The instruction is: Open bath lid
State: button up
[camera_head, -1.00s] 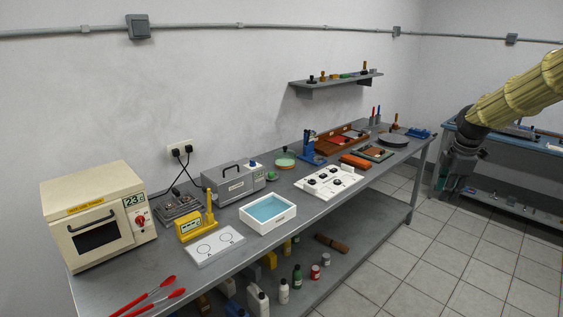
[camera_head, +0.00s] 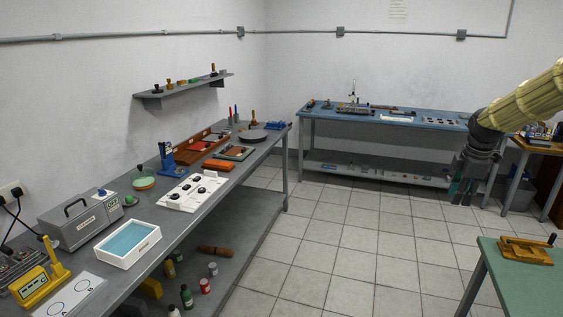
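A grey metal box (camera_head: 82,224) with a black carrying handle on top and a label on its front stands at the left of the long grey bench. Its top looks closed, and it may be the bath; I cannot read the label. An open white tray (camera_head: 128,243) with a light blue inside sits just right of it. My gripper (camera_head: 464,190) hangs at the right of the view, far from both, in front of the blue bench. It points down and appears to hold nothing. Its fingers are too small and dark to show their opening.
The grey bench (camera_head: 215,185) runs along the left wall with several tools and a white panel (camera_head: 193,192). A blue bench (camera_head: 390,120) stands at the back. A green table (camera_head: 510,280) is at the lower right. The tiled floor (camera_head: 345,230) between them is clear.

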aim_at(62, 213)
jog(key=i, duration=1.2)
jog(key=u, duration=2.85)
